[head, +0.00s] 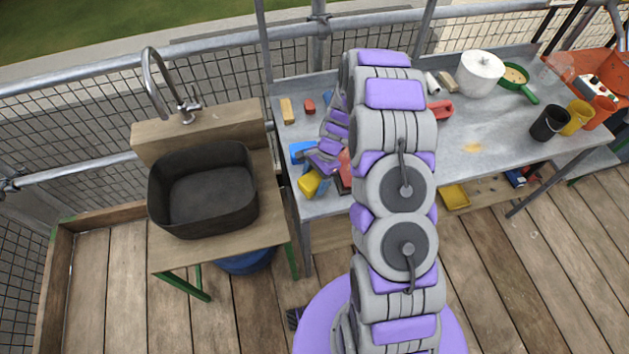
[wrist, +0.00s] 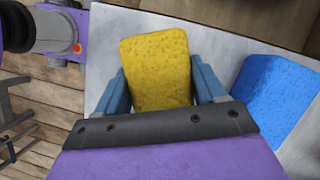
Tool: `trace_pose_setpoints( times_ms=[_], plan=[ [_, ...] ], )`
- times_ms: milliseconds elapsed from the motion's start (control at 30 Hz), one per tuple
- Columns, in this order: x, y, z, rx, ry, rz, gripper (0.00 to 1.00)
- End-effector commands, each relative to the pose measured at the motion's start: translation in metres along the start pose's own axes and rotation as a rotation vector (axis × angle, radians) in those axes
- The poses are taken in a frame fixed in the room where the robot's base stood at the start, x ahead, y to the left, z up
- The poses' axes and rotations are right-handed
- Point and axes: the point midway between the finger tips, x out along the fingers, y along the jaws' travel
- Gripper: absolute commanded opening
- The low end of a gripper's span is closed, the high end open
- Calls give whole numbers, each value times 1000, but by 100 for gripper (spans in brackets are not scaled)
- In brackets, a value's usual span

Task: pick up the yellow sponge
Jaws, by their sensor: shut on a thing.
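The yellow sponge (wrist: 157,72) stands between the two blue-grey fingers of my gripper (wrist: 162,88) in the wrist view. The fingers touch both its sides, and its lower end is hidden by the gripper. In the head view the sponge (head: 309,184) shows at the near left corner of the grey metal table (head: 333,205), at the end of my gripper (head: 316,174). I cannot tell whether it is clear of the table top. A blue sponge (wrist: 274,98) lies to its right in the wrist view, and it also shows in the head view (head: 300,151).
A dark basin (head: 205,190) and tap (head: 170,85) stand left of the table. A white pot (head: 480,73), green pan (head: 514,76) and black cup (head: 549,123) stand to the right.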

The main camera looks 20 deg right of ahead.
Motion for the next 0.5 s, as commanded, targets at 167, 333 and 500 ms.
trace_pose_setpoints(
  times_ms=[167, 333, 500],
  plan=[
    [0, 0, 0, 0, 0, 0, 36],
    [-6, 0, 2, 0, 0, 0, 36],
    [-21, 0, 9, -1, 0, 0, 36]
  ],
)
